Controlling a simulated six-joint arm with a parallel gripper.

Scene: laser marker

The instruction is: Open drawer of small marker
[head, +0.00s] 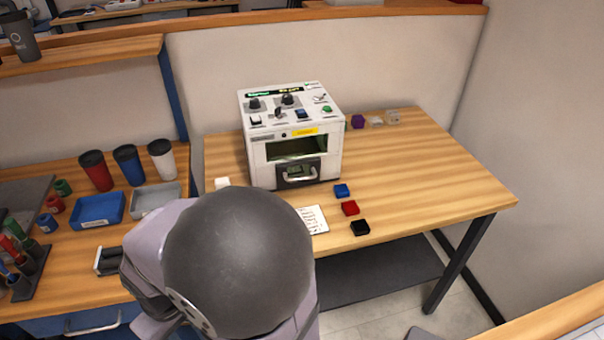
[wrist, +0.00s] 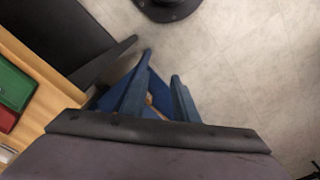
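The small marker (head: 262,148) is a white box-shaped machine with knobs and buttons on its sloped top, standing on the wooden table. Its dark drawer front (head: 312,170) with a light metal handle (head: 298,177) is low on the front face and looks closed. The marker is not recognisable in the wrist view. My gripper (wrist: 161,64) shows in the wrist view as two bluish fingers with a gap between them, empty, over the floor beside a table edge. In the head view my arm hides the gripper, away from the drawer handle.
Cups and trays, including a blue tray (head: 97,210), crowd the left table. The right table end is clear.

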